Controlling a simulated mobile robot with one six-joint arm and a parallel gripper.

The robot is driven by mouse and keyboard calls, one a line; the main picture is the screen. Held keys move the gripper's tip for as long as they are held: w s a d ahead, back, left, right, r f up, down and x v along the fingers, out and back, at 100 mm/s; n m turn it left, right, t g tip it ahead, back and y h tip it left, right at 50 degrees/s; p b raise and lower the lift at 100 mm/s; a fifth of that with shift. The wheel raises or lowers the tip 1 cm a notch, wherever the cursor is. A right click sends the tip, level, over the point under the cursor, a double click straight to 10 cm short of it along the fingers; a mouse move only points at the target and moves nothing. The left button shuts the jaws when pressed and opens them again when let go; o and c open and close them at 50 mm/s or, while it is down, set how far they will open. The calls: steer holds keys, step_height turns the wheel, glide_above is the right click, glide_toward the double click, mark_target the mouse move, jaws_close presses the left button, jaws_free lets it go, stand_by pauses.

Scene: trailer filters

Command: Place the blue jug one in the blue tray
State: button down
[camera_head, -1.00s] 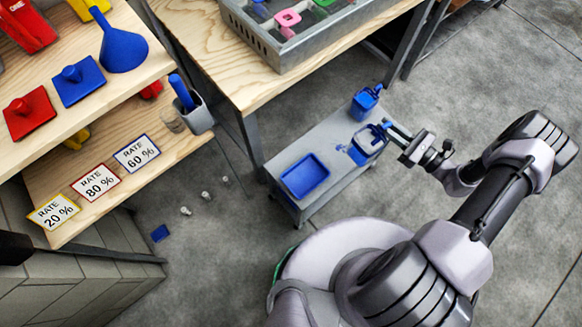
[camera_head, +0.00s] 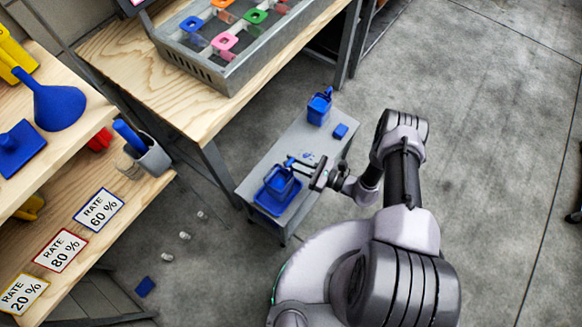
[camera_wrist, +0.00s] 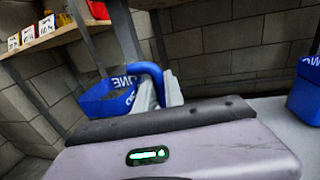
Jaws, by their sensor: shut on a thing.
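My gripper (camera_head: 297,163) is shut on the handle of a blue jug (camera_head: 279,183). The jug is roughly upright over the blue tray (camera_head: 268,208), covering much of it; I cannot tell whether it touches the tray. In the wrist view the held jug (camera_wrist: 108,103) has white lettering that looks like "ONE", and my grey fingers (camera_wrist: 160,92) are at its curved handle. The tray is hidden in that view. A second blue jug (camera_head: 319,108) stands at the far end of the grey cart (camera_head: 301,137), and also shows at the wrist view's right edge (camera_wrist: 305,92).
A small blue block (camera_head: 340,131) lies on the cart near the second jug. A wooden table (camera_head: 200,112) with a grey metal bin (camera_head: 212,71) stands behind. Wooden shelves (camera_head: 62,195) with rate signs are at the left. Small pale items lie on the floor.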

mark_target(283, 178)
steer(key=f+b, duration=0.2)
steer(key=f, duration=0.2)
steer(key=shift+a+b, duration=0.35)
steer(key=shift+b, duration=0.05)
steer(key=shift+r, duration=0.25)
steer(key=c, duration=1.9)
jaws_free()
steer(key=shift+f, duration=0.2)
steer(key=o, duration=0.5)
steer(key=shift+c, duration=0.2)
steer(key=shift+r, duration=0.1)
